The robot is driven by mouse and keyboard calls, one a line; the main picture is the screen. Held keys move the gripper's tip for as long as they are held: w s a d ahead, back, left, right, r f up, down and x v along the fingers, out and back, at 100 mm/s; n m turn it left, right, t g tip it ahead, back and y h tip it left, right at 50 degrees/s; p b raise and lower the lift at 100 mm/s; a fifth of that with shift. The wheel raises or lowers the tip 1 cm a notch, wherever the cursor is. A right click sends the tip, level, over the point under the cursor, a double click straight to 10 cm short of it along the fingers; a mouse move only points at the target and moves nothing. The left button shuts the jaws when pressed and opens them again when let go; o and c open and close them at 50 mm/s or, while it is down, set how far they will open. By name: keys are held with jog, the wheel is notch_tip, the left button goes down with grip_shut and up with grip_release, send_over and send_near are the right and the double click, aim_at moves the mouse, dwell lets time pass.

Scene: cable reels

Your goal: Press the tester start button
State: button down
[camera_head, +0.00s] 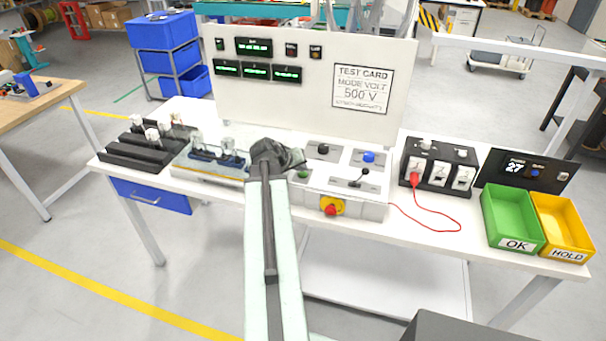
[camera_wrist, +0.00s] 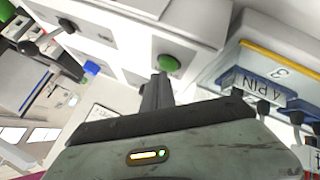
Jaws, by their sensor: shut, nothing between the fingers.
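The tester's control box (camera_head: 345,203) stands on the white bench and carries a green round button (camera_head: 303,174), a blue button (camera_head: 369,157), a black knob (camera_head: 323,149) and a black-handled lever (camera_head: 357,180). No start label is legible. My gripper (camera_head: 293,160) is beside the green button, at the box's left side. In the wrist view my gripper (camera_wrist: 161,78) is shut and empty, its fingertips just below the green button (camera_wrist: 169,63) in the picture. I cannot tell whether they touch it.
A red emergency stop (camera_head: 332,207) sits on the box's front. A blue fixture marked 4 PIN (camera_wrist: 265,82) lies close on the gripper's right in the wrist view. The upright panel (camera_head: 310,110) with displays and a test card rises behind. A red cable (camera_head: 432,222) lies on the right.

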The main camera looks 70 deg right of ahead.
aim_at(302, 174)
jog(key=shift+f+b, duration=0.4)
dwell(0.6)
jog(key=shift+r, duration=0.1)
jog(key=shift+r+p, duration=0.8)
jog(key=shift+p, duration=0.1)
notch_tip(302, 174, up, 5)
jog(key=p, duration=0.5)
jog(key=shift+r, duration=0.1)
dwell(0.3)
jog(key=shift+s, duration=0.1)
